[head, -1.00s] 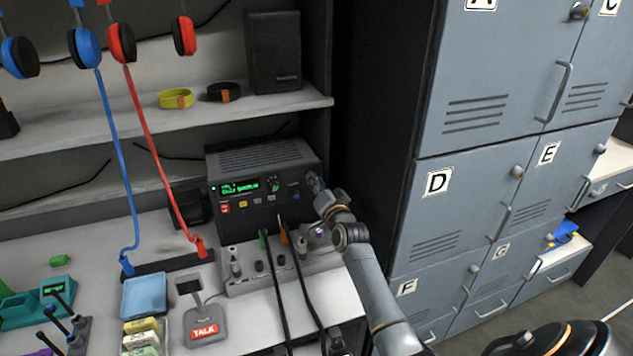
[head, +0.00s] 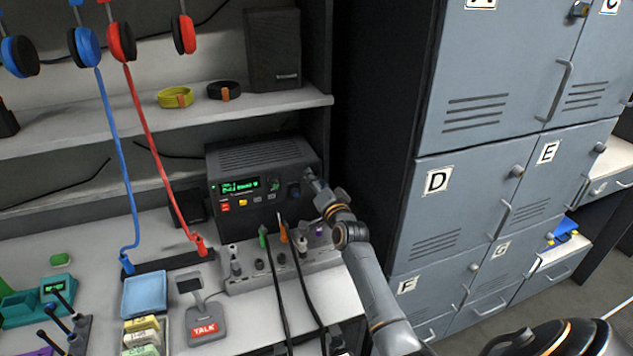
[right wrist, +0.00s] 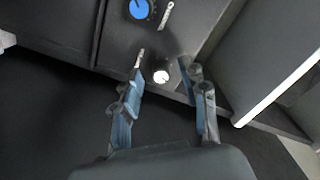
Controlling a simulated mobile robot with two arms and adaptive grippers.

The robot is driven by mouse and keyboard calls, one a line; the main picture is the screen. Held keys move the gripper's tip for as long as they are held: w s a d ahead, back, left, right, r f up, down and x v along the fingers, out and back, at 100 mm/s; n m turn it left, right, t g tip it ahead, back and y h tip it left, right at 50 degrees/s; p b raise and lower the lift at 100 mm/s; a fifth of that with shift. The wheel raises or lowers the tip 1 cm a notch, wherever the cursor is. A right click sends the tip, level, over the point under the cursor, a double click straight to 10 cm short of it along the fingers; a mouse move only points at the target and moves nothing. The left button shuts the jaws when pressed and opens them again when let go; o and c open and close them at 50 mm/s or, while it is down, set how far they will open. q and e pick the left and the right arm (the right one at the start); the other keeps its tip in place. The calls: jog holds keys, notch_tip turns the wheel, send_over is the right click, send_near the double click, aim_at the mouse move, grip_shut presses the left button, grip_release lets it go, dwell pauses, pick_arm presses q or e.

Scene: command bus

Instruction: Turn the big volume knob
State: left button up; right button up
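The black radio unit (head: 262,160) stands on the bench with a lit green display (head: 240,187). Its front carries small coloured buttons and a dark blue knob (head: 293,191). My right gripper (head: 310,178) is at the right end of this front. In the right wrist view, my right gripper (right wrist: 162,62) is open, with a small dark knob with a white face (right wrist: 161,76) between its fingers, not visibly gripped. A blue knob with a marked dial (right wrist: 138,9) is beyond the fingertips. I cannot tell which knob is the volume knob. My left gripper is out of view.
A grey socket strip (head: 280,268) with plugs and cables lies below the radio. A TALK microphone stand (head: 205,320) is at its left. Grey lockers (head: 440,220) stand right of the arm. A shelf (head: 150,118) runs above, with headsets hanging over it.

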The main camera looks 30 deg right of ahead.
jog(key=v, duration=1.2)
dwell(0.3)
